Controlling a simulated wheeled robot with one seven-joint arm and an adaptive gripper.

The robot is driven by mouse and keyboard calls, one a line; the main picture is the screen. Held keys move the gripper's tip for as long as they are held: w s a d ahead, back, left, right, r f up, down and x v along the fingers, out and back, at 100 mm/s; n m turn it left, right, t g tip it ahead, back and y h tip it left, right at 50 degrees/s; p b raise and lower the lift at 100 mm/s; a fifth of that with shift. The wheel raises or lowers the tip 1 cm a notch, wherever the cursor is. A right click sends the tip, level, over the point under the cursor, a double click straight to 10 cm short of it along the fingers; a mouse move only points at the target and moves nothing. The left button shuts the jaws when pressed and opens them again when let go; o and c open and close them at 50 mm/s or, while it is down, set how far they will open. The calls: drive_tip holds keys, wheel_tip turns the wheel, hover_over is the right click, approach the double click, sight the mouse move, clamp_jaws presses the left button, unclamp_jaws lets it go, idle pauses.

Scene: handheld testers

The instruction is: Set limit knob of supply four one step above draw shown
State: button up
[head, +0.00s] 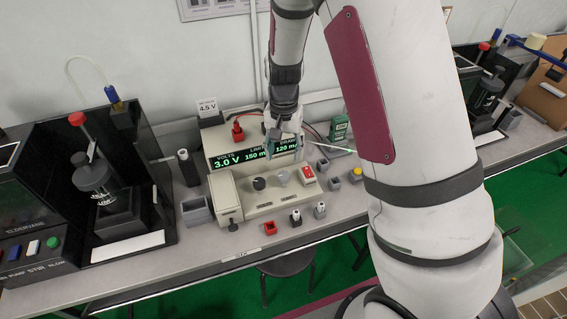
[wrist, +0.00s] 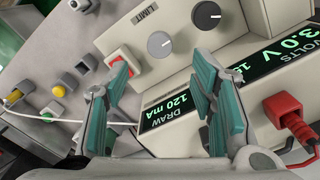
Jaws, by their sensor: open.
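The power supply (head: 218,160) stands on the bench, its green display reading 3.0 V, limit 150 mA and draw 120 mA. The grey limit knob (head: 282,177) is on its sloped front, between a black knob (head: 259,184) and a red rocker switch (head: 307,174). In the wrist view the grey knob (wrist: 160,45), beside the word LIMIT, lies just beyond my fingertips. My gripper (head: 283,146) is open and empty in front of the display, above and apart from the grey knob. Its teal fingers (wrist: 160,72) partly cover the display in both views.
A red plug (head: 238,130) stands on the supply's upper left. A 4.5 V card (head: 208,106) is behind it. Small posts, including a red block (head: 270,228), line the bench front. A grey open box (head: 196,210) is at left. A green meter (head: 340,127) is at right.

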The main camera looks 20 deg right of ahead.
drive_tip(key=shift+r, duration=1.45)
drive_tip(key=s+r+n+t+y, duration=0.1)
drive_tip(key=s+r+n, duration=0.1)
drive_tip(key=s+r, duration=0.45)
drive_tip(key=s+r+n+t, duration=0.1)
drive_tip(key=s+r, duration=0.3)
drive_tip(key=r, duration=0.6)
drive_tip(key=s+r+n+t, duration=0.1)
drive_tip(key=s+r+n, duration=0.1)
drive_tip(key=s, duration=0.5)
drive_tip(key=s+r+n+t+h, duration=0.1)
drive_tip(key=s+r, duration=0.3)
drive_tip(key=s, duration=0.4)
drive_tip(key=shift+d+n+t, duration=0.15)
drive_tip(key=shift+n+t, duration=0.25)
drive_tip(key=shift+s, duration=0.1)
